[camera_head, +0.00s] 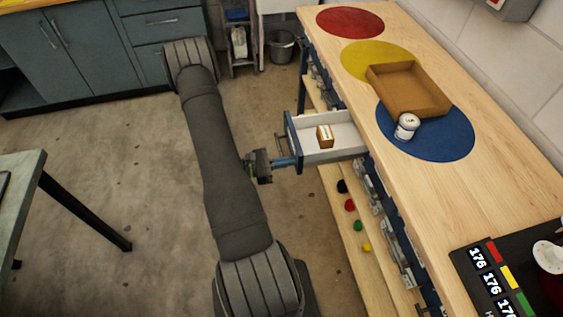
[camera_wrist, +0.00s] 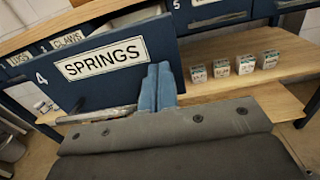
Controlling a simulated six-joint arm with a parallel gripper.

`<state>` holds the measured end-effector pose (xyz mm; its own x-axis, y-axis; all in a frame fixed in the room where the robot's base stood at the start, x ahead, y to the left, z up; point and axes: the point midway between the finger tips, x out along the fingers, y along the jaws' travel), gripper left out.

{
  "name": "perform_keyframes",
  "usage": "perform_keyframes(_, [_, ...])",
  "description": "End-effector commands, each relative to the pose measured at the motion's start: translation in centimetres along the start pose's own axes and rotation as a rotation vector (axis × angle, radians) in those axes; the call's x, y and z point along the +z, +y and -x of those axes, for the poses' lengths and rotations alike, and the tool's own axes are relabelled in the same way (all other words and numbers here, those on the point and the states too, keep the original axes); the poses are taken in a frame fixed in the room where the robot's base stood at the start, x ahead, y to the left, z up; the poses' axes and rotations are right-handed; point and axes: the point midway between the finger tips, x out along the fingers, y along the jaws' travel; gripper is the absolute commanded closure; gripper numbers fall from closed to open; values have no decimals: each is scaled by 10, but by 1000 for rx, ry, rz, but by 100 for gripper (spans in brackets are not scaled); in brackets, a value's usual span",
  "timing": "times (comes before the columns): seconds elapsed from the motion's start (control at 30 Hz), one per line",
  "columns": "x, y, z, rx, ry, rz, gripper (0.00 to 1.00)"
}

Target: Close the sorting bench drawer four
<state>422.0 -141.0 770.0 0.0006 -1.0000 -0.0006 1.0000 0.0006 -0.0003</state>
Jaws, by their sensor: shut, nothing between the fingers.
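Drawer four (camera_head: 322,155) stands pulled out from under the bench, with a small brown-and-white box (camera_head: 325,136) inside. In the wrist view its dark blue front (camera_wrist: 105,75) carries the number 4 and a white SPRINGS label. A pale metal handle (camera_wrist: 95,115) shows low on that front. My gripper (camera_wrist: 157,85) has its blue fingers together and empty, pointing at the right part of the front, right of the label. In the head view my gripper (camera_head: 286,162) is at the drawer's outer face. I cannot tell whether the fingertips touch it.
The wooden sorting bench (camera_head: 490,185) has red, yellow and blue discs, an open cardboard tray (camera_head: 408,88) and a white can (camera_head: 407,126). Several small cartons (camera_wrist: 235,67) stand on the lower shelf, right of the drawer in the wrist view. The floor left of the drawer is partly clear.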

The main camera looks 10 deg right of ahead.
Motion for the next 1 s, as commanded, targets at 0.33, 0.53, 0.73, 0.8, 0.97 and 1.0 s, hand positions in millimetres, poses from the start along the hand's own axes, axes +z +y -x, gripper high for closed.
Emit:
perform_keyframes(0.33, [0, 0, -2, -1, 0, 0, 100])
perform_keyframes(0.53, [0, -1, -23, -5, 0, 0, 100])
perform_keyframes(0.73, [0, -2, -67, -8, 0, 0, 100])
perform_keyframes(0.8, [0, -2, -86, -9, 0, -1, 100])
perform_keyframes(0.97, [0, -2, -129, -9, -1, -1, 100])
perform_keyframes(1.0, [0, -2, -140, -9, -1, -1, 100])
